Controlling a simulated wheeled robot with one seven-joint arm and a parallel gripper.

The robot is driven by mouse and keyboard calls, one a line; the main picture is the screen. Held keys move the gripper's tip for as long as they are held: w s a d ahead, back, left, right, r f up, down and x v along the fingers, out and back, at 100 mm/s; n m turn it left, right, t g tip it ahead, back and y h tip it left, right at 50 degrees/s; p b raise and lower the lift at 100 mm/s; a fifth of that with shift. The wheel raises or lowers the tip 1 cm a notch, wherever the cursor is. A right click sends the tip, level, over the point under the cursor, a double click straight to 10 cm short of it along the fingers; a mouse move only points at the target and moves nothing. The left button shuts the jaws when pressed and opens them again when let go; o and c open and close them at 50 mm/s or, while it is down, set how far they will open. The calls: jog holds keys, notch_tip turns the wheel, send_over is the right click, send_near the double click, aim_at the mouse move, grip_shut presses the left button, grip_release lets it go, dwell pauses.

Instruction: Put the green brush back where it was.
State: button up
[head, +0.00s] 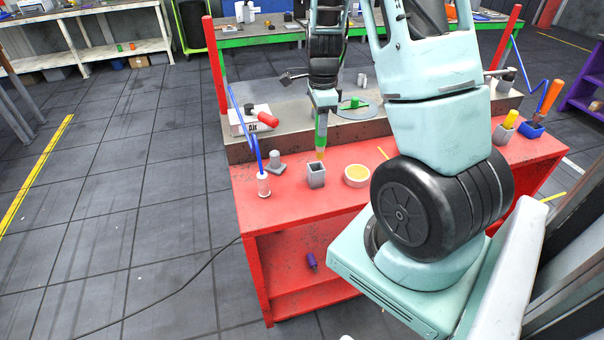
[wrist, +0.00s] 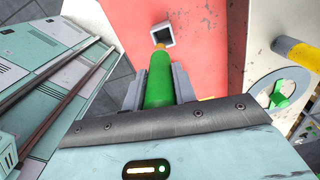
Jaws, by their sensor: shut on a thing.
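My gripper (head: 321,112) is shut on the green brush (head: 321,133), which hangs upright with its yellow-orange tip down. The tip is just above and slightly behind a small grey square cup (head: 316,175) on the red table in the head view. In the wrist view the green handle (wrist: 159,82) lies between the two grey fingers (wrist: 159,88). The brush's orange tip points at the dark opening of the grey cup (wrist: 162,34). The tip appears outside the cup; the exact gap is hard to tell.
A yellow-filled round dish (head: 356,175) stands right of the cup. A grey post on a base (head: 275,164) and a white bottle with a blue tube (head: 263,186) stand left. A purple object (head: 312,261) lies on the lower shelf.

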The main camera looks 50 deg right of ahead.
aim_at(317, 137)
jog(key=f, duration=0.2)
jog(key=w+f+p, duration=0.1)
jog(key=f, duration=0.2)
jog(key=shift+f, duration=0.15)
jog(key=shift+f+p, duration=0.8)
jog(key=shift+f, duration=1.55)
jog(key=shift+f, duration=0.2)
jog(key=o, duration=1)
jog(key=shift+r, duration=0.1)
